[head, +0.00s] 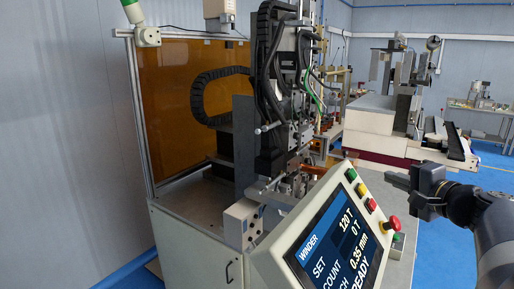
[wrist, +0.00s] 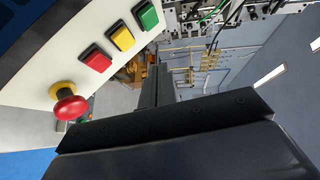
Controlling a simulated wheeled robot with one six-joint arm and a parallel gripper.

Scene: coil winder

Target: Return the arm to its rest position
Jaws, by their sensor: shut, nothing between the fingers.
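My gripper (head: 398,183) is at the right in the head view, held level beside the upper right edge of the winder's control panel. Its fingers point left and are shut with nothing between them. In the wrist view the dark gripper body fills the lower middle, with the closed fingers (wrist: 158,88) pointing up the picture. My arm comes in from the lower right in the head view. I cannot tell whether the fingers touch the panel's edge; a gap seems to show.
The control panel (head: 300,225) carries a lit screen, green, yellow and red buttons, and a red mushroom stop button (head: 391,224), also close by in the wrist view (wrist: 69,103). The coil winder (head: 275,110) stands behind. Blue floor (head: 445,262) is open at right.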

